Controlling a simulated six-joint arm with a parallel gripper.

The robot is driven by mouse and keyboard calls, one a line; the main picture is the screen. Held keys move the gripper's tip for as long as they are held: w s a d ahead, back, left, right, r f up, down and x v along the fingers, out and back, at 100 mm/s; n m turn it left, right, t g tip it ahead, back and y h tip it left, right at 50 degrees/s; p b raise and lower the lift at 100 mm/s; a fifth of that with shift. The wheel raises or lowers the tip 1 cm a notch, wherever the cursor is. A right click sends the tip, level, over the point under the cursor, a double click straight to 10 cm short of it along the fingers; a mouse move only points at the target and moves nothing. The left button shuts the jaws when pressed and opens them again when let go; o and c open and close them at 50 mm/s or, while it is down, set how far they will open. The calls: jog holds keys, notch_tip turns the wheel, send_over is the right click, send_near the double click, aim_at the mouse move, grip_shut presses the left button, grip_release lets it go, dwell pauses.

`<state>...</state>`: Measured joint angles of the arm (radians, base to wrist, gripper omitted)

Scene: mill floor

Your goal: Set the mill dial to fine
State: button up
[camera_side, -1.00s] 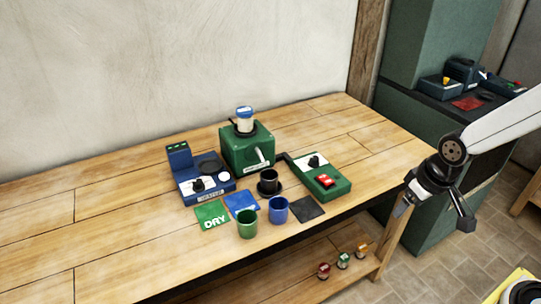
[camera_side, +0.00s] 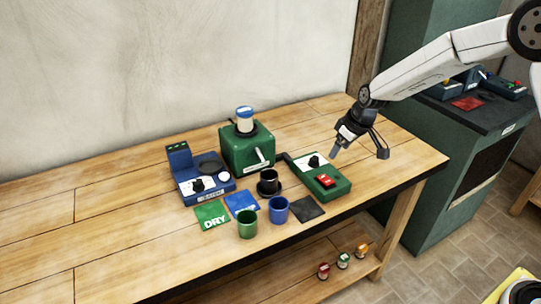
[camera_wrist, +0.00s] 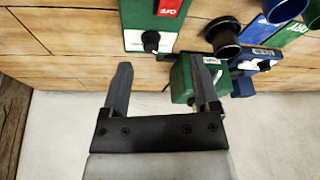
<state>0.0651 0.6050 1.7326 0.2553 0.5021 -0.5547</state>
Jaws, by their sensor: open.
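A green control box (camera_side: 328,186) on the bench has a black dial (camera_side: 314,161) on a white plate and a red switch (camera_side: 326,180). The dial also shows in the wrist view (camera_wrist: 151,40), near the top centre, with the switch marked OFF beyond it. Its setting is too small to read. A blue device (camera_side: 203,178) at left has another black dial (camera_side: 198,185). I cannot tell from lettering which dial is the mill's. My gripper (camera_side: 359,151) is open and empty, above and to the right of the green control box, apart from it. Its two fingers (camera_wrist: 162,66) show in the wrist view.
A black cup (camera_side: 268,179), green cup (camera_side: 246,225), blue cup (camera_side: 278,209) and flat cards (camera_side: 211,216) lie in front. The bench's left is clear.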

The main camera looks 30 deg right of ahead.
jog(key=n, duration=0.1)
send_near(315, 158)
jog(key=shift+d+f+t+y, duration=0.1)
jog(key=shift+f+t+y, duration=0.2)
jog(key=shift+f, duration=0.5)
jog(key=shift+w+f, duration=0.1)
jog(key=shift+x, duration=3.75)
grip_shut()
